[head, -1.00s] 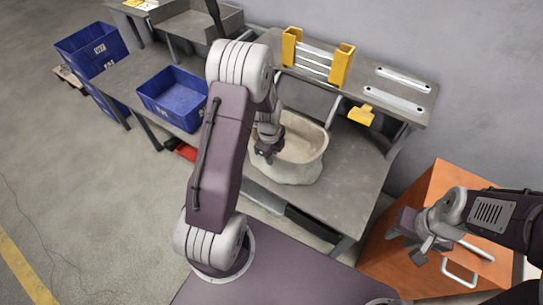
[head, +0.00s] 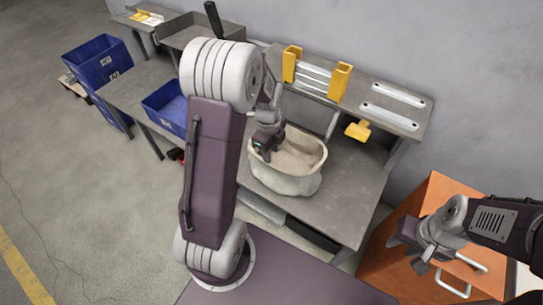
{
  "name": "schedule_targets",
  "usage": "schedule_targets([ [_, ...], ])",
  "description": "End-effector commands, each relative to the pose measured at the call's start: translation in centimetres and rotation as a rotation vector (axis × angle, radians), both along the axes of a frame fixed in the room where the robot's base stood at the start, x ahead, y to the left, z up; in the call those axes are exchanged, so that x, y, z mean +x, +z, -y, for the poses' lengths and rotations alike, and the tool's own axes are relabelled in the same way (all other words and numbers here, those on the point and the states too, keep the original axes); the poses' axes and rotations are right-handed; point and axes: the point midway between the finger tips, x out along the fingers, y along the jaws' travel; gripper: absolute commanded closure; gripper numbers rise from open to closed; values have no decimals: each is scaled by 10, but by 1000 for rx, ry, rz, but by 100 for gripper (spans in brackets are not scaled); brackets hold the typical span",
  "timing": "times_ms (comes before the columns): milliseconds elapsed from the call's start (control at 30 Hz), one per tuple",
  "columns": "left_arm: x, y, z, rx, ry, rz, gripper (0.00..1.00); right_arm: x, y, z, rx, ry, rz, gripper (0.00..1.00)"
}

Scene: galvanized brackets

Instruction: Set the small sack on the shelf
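The small sack (head: 288,181) is a beige, open-topped bag standing upright on the grey bench. My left gripper (head: 263,151) is at the left side of the sack's rim, pointing down. Its fingers are small and dark here, and I cannot tell whether they are closed on the rim. The shelf (head: 348,93) is the raised grey ledge behind the bench along the wall. My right gripper (head: 399,240) is away from the sack, over the orange cabinet, and its finger opening is unclear.
On the shelf stand a yellow bracket holder (head: 340,82) and pale metal strips (head: 397,98). A yellow piece (head: 358,131) sits below the shelf's front edge. A blue bin (head: 166,108) is left on the bench. The orange cabinet (head: 392,262) stands at right. Bench right of the sack is clear.

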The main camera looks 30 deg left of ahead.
Motion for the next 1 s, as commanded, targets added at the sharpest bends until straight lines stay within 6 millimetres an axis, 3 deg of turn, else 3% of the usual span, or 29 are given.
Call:
schedule_targets([
  [167,-1,4,1,-1,10,0,65,0,1,0,0,0,0,64],
  [267,-10,8,10,-12,141,2,65,0,1,0,0,0,0,64],
  [500,-71,25,55,-91,990,9,65,0,1,0,0,0,0,64],
  [700,-110,28,73,-146,1514,6,65,0,1,0,0,0,0,64],
  [800,-118,28,76,-156,1619,4,65,0,1,0,0,0,0,64],
  [1000,-119,27,76,-158,1643,3,65,0,1,0,0,0,0,64],
])
